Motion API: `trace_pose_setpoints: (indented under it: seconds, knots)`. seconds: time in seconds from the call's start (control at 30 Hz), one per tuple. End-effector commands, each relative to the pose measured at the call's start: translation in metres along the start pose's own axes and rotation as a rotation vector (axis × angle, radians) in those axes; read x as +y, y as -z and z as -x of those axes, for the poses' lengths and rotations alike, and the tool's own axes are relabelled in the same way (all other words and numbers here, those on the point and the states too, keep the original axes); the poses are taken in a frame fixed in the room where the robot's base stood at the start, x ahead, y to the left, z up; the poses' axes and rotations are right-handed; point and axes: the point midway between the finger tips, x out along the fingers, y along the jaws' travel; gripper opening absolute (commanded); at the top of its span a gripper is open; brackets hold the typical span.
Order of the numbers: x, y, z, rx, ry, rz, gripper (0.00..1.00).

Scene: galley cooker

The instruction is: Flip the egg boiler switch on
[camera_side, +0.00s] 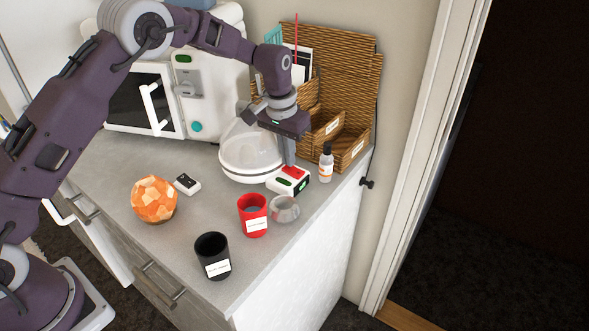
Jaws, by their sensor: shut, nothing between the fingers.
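The egg boiler (240,160) looks to be the round white appliance with a pale domed lid on the counter. At its front right is a small white switch box (273,186) with a red top part (293,171) and green marks. My gripper (290,163) points down with its fingers shut and empty. The fingertips are at the red part, above or touching it; I cannot tell which. They hide some of the switch's top.
A brown wicker organiser (352,90) and a small bottle (326,163) stand close on the right. A red cup (252,222), glass bowl (285,209), black cup (212,260), orange faceted ball (154,199) and small white-and-black box (187,184) stand nearer the front.

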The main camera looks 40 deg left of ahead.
Motion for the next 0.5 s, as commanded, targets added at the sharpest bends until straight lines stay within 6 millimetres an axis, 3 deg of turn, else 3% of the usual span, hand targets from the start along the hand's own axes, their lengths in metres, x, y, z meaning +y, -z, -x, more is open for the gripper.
trace_pose_setpoints:
  seconds: [0.5]
  knots:
    - [0.0,-0.0016,-0.0082,-0.002,0.0,0.0,0.0]
